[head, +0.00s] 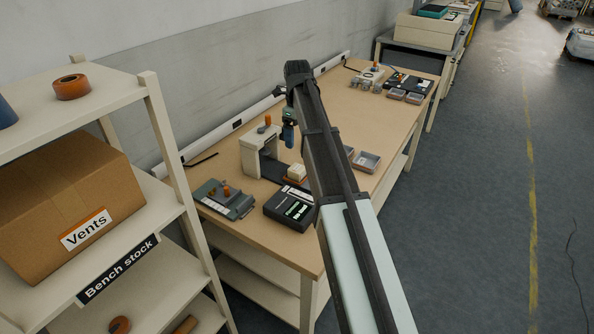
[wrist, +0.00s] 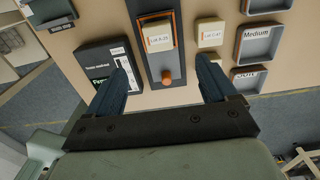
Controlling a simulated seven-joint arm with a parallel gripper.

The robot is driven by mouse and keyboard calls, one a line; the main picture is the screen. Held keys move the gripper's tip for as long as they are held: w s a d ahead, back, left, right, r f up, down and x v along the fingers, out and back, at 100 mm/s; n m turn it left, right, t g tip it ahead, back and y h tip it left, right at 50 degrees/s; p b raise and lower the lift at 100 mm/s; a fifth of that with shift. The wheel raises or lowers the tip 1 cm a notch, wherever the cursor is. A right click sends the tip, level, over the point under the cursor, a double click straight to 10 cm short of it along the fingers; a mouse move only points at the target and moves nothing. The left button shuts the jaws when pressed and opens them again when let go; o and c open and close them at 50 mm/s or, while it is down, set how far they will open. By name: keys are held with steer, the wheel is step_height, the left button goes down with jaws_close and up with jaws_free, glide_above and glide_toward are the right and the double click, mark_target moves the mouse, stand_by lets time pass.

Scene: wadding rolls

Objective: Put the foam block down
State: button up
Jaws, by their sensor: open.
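The one labelled Lot A-21 (wrist: 158,38) sits on an orange-edged pad on a dark base. The other, with a label that seems to read Lot C-41 (wrist: 210,34), is to its right, near the trays. In the head view a cream block (head: 297,172) rests on an orange pad beside the tester (head: 250,157). I cannot tell which is the foam block. My gripper (wrist: 160,64) is open, its blue fingers wide apart with nothing between them. In the head view its blue end (head: 288,135) is above the bench, partly hidden by my arm.
A black readout box (head: 290,207) stands at the bench's near edge. An orange knob (wrist: 166,76) rises from the dark base. Trays marked Medium (wrist: 262,44) and Soft (wrist: 249,80) lie at right. A shelf with a carton (head: 65,200) stands at left.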

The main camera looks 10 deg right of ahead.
steer(key=s, duration=0.1)
glide_above(297, 168)
steer(key=f, duration=0.8)
steer(key=shift+s+d+f, duration=0.25)
steer(key=shift+d+f, duration=0.05)
steer(key=shift+w+a+f, duration=0.15)
steer(key=shift+f, duration=1.2)
steer(key=shift+w+a+f, duration=0.15)
steer(key=shift+f, duration=1.15)
steer(key=c, duration=1)
steer(key=shift+r, duration=0.15)
